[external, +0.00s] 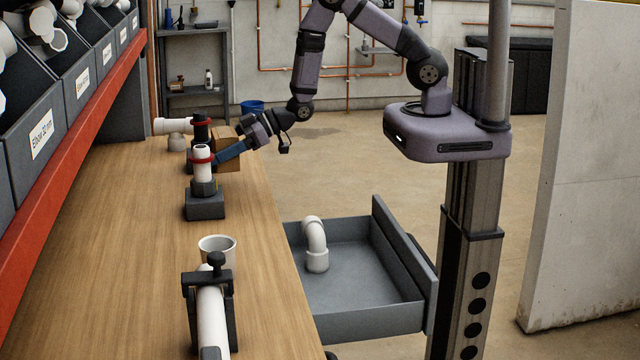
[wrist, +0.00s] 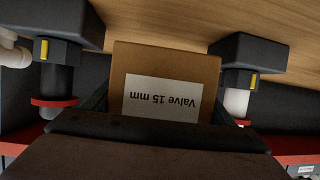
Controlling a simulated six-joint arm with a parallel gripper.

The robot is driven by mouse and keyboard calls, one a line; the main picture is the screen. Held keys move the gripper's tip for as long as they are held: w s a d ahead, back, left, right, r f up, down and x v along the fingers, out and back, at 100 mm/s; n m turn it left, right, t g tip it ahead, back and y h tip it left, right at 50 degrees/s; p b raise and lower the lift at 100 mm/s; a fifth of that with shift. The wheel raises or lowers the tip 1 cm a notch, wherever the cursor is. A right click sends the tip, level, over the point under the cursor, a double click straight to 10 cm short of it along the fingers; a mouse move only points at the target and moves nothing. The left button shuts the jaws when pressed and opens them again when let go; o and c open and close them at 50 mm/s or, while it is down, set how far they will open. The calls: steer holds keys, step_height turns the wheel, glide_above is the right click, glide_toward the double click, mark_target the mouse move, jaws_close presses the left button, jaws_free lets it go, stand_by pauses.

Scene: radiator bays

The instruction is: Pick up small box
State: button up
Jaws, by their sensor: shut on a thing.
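The small box is brown cardboard and shows in the external view (external: 226,133) at the far right edge of the workbench. In the wrist view the box (wrist: 190,66) fills the middle, with a white label reading "Valve 15 mm" upside down. My gripper (external: 231,150) is shut on the box, its blue finger lying across the side facing the external camera. In the wrist view the fingers lie along both sides of the box, mostly hidden by the gripper's body. I cannot tell whether the box touches the bench.
Dark-based stands with red rings flank the box closely; the nearer one (external: 205,205) holds a white pipe. A white elbow fitting (external: 174,126) is behind. A clamped pipe (external: 211,315) and white cup (external: 217,250) stand nearer. An open grey drawer (external: 365,318) juts out right.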

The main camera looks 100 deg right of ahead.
mark_target(214, 133)
steer(key=shift+r+b, duration=0.35)
steer(key=shift+r, duration=2)
